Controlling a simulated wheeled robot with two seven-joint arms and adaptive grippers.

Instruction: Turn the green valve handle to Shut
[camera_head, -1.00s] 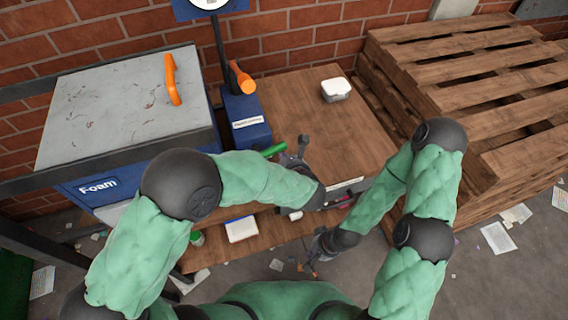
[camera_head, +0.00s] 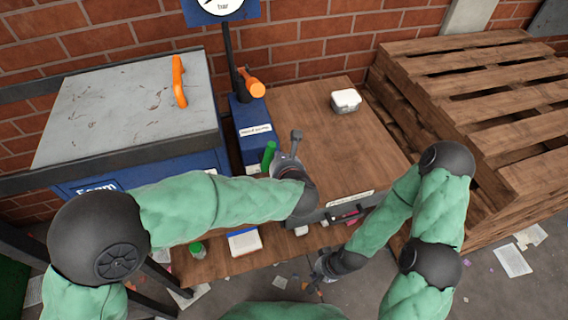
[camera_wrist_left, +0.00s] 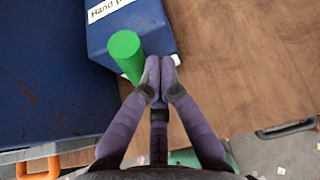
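The green valve handle (camera_head: 268,157) sticks out at the front of a blue box (camera_head: 248,113) with a white label. In the left wrist view the handle (camera_wrist_left: 127,50) is a green cylinder beside that box. My left gripper (camera_head: 283,158) is just right of the handle. In the left wrist view its fingertips (camera_wrist_left: 160,72) are together with nothing between them, against or very close to the handle's right side; I cannot tell if they touch. My right gripper (camera_head: 320,270) hangs low in front of the table, away from the handle; its fingers are too small to read. No Shut marking is legible.
An orange handle (camera_head: 252,83) and a gauge (camera_head: 222,8) are above the blue box. A lidded blue foam bin (camera_head: 125,107) stands left. A white container (camera_head: 346,101) sits on the wooden table (camera_head: 325,150). Pallets (camera_head: 480,90) are stacked right.

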